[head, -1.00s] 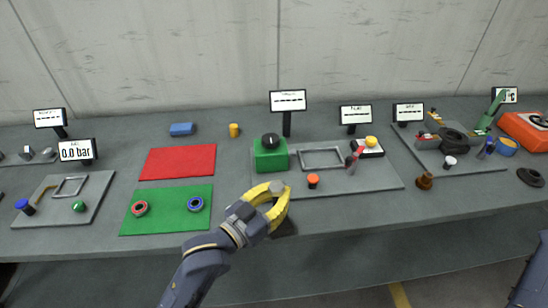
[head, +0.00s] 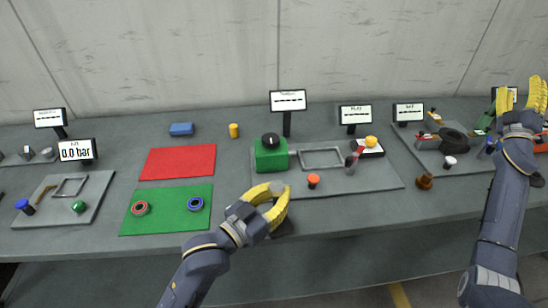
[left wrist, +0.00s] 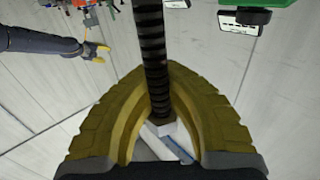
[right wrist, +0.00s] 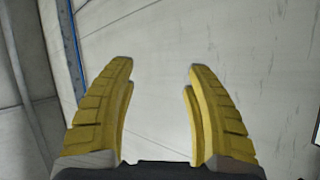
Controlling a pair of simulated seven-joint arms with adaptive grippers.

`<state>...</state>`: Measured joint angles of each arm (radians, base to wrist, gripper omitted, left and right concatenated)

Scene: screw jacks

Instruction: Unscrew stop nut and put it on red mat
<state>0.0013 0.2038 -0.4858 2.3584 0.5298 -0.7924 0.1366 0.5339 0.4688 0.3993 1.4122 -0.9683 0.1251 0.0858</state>
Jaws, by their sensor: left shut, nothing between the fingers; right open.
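The red mat (head: 178,162) lies bare on the bench, left of the middle. My left gripper (head: 279,190) is at the bench's front edge with its yellow fingers closed together. A small grey piece shows at its fingertips; I cannot tell whether it is the stop nut.
A green mat (head: 168,222) holds a red ring (head: 140,208) and a blue ring (head: 196,204). A green box with a black button (head: 270,158) and an orange-topped knob (head: 313,181) stand near the left gripper. The grey wall is behind.

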